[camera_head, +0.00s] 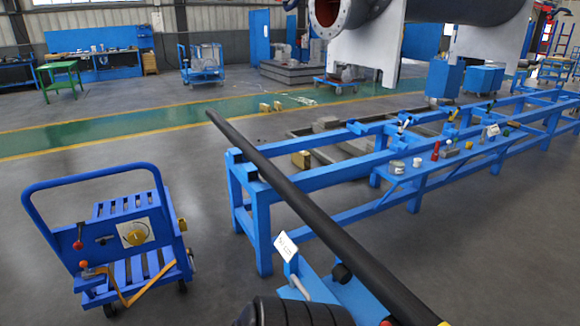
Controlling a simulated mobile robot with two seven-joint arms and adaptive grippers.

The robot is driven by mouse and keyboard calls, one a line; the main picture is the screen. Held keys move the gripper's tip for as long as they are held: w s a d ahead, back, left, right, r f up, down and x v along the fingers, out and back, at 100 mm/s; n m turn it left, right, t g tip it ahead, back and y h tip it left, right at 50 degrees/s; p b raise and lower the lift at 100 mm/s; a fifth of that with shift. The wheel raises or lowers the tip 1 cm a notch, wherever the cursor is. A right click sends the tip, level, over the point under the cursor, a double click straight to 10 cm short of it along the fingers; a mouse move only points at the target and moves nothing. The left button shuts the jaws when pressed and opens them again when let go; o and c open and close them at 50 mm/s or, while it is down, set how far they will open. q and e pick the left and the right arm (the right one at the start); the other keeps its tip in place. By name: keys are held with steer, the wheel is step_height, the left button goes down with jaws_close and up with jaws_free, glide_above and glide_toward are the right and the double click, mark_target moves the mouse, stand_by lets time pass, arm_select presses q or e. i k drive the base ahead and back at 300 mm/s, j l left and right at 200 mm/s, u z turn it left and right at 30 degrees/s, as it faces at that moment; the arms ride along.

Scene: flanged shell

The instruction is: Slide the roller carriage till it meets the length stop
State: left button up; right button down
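I cannot tell for sure which part is the roller carriage. A blue fixture (322,280) at the bottom centre, partly cut off, carries a white tag (286,247), a pale lever (299,287) and a black knob (341,273). Small blue blocks (358,128) sit on the long blue rail frame (330,174). I cannot pick out the length stop with certainty. A long black bar (300,204) crosses from the frame's near left end to the bottom right and hides part of the frame. Neither of my grippers can be made out in the head view.
A side shelf (430,172) on the frame holds several small items. A black ribbed cylinder (300,312) shows at the bottom edge. Floor between cart and frame is clear.

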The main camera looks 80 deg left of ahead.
mark_target(342, 288)
steer(key=u, duration=2.9)
